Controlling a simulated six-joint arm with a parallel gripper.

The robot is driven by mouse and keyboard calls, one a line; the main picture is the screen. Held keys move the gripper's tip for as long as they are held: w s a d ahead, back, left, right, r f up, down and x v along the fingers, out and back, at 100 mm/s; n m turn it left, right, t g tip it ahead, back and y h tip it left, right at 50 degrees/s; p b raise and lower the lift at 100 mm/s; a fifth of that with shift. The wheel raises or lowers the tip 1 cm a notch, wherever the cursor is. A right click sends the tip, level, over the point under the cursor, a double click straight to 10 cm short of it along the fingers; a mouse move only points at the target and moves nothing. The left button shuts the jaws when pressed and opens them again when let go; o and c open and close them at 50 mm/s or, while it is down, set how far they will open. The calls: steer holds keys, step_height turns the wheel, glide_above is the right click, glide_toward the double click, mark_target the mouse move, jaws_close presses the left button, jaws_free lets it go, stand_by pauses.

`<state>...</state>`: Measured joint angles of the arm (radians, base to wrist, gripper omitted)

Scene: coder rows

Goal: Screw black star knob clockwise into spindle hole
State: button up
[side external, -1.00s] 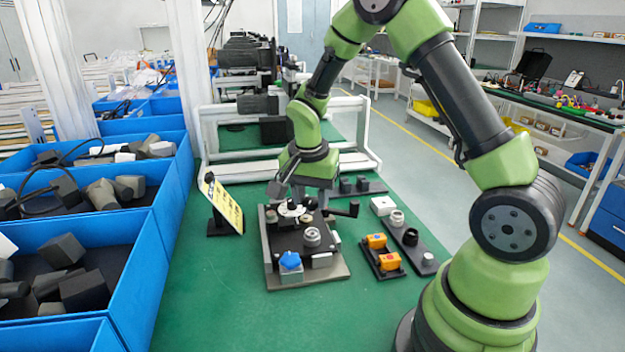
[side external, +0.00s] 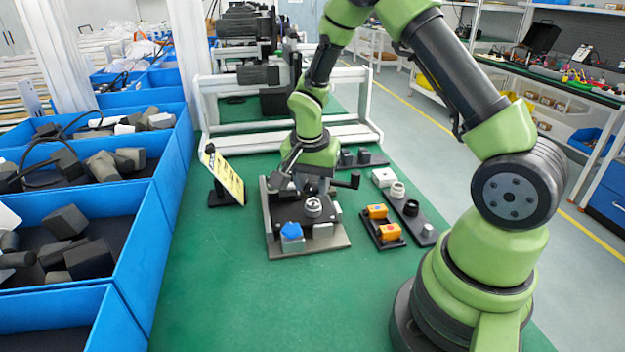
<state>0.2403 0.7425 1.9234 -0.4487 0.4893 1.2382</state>
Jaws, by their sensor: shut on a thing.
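A fixture on a grey base plate (side external: 325,246) stands on the green table. My gripper (side external: 308,187) points down over its back half, with the fingers low and close to the fixture's top. It is shut on a small dark piece, apparently the black star knob (side external: 310,190); its shape is mostly hidden by the fingers. The spindle hole is hidden, and I cannot tell whether the knob touches it. A silver ring-shaped part (side external: 313,207) stands just in front of the gripper.
A black-ended lever (side external: 348,181) sticks out to the right of the gripper. A tray with orange parts (side external: 383,228) and a strip with round fittings (side external: 412,216) lie right. A yellow sign (side external: 228,178) stands left, near blue bins (side external: 130,245). The front table is clear.

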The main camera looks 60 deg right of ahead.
steer(key=shift+f, duration=0.15)
stand_by(0.3)
steer(key=shift+f, duration=0.25)
steer(key=shift+f, duration=0.15)
steer(key=shift+f, duration=0.2)
steer(key=shift+f, duration=0.15)
stand_by(0.6)
steer(key=m, duration=0.5)
steer(key=shift+w+g, duration=0.1)
steer(key=shift+g, duration=0.2)
steer(key=m+g, duration=0.1)
steer(key=m, duration=0.5)
steer(key=shift+m+y, duration=0.3)
steer(key=shift+m, duration=0.5)
